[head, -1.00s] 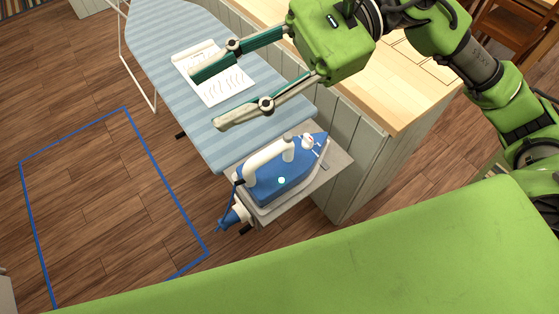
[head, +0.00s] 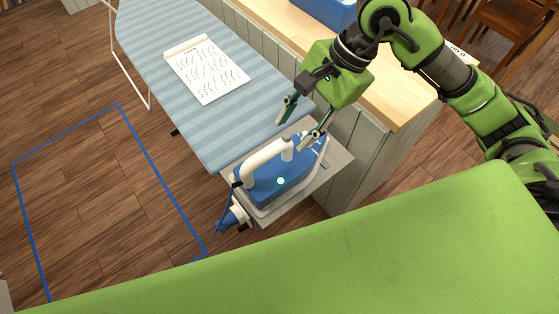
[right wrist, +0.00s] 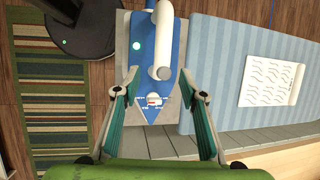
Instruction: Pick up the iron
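The blue iron (head: 262,188) with a white handle (head: 265,160) stands on the grey rest plate (head: 338,162) at the near end of the striped ironing board (head: 190,125). My right gripper (head: 292,134) is open and empty, just above the iron's pointed front end. In the right wrist view, the iron (right wrist: 143,58) lies ahead with its tip between the two spread fingers (right wrist: 159,74). The handle is beyond the fingertips, and I cannot tell whether they touch the iron. My left gripper is not in view.
A printed sheet (head: 206,70) lies on the board. A wood-topped counter (head: 385,97) stands right of the board, with a blue container (head: 325,10) on it. A blue outlined rectangle (head: 60,137) marks open floor at left. A striped rug (right wrist: 50,100) shows in the wrist view.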

